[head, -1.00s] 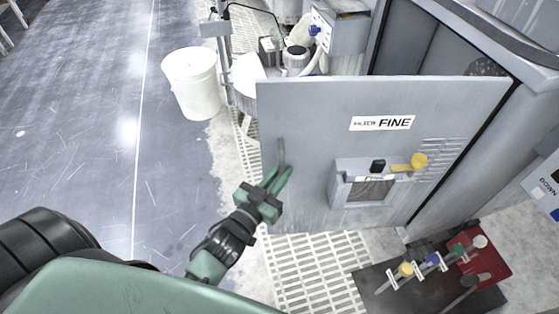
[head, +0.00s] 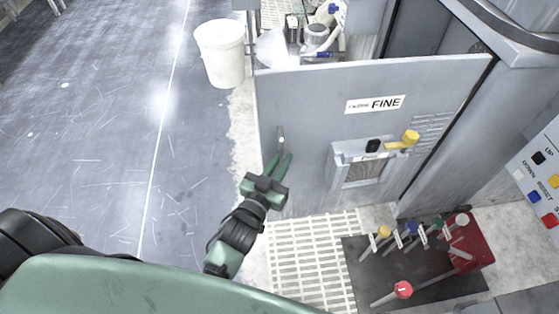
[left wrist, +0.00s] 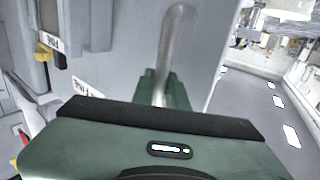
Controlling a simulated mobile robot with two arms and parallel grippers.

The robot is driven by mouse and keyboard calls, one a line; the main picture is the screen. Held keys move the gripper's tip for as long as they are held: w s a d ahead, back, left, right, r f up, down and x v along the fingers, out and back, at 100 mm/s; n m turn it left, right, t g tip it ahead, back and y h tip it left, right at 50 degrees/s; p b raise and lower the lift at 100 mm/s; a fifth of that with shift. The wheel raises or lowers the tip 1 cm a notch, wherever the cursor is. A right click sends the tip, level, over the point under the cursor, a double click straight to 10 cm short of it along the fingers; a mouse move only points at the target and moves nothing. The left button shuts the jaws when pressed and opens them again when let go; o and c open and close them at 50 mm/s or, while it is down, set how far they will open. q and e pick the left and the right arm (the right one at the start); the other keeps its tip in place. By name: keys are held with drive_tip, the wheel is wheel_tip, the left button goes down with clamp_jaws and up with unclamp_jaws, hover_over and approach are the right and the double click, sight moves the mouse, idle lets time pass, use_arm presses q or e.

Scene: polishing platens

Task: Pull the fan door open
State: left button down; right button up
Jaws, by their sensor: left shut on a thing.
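The fan door (head: 310,110) is a grey panel with a "FINE" label (head: 375,104), standing swung out from its grey cabinet, with a dark gap behind its top edge. Its metal bar handle (head: 282,137) is near the left edge. My left gripper (head: 281,162) is shut on the lower part of the handle. In the left wrist view the handle (left wrist: 176,50) rises from between the green fingers (left wrist: 160,90), which hide its lower end. My right gripper is not in view.
A white bucket (head: 219,55) stands on the floor left of the door. A black plate with several coloured-knob levers (head: 400,270) and a red box (head: 468,240) lies at lower right. A button panel (head: 540,175) is at the right edge. The blue-grey floor at left is open.

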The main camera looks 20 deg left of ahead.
use_arm(q)
drive_tip(key=c, duration=1.4)
unclamp_jaws()
drive_tip(key=shift+d, duration=0.1)
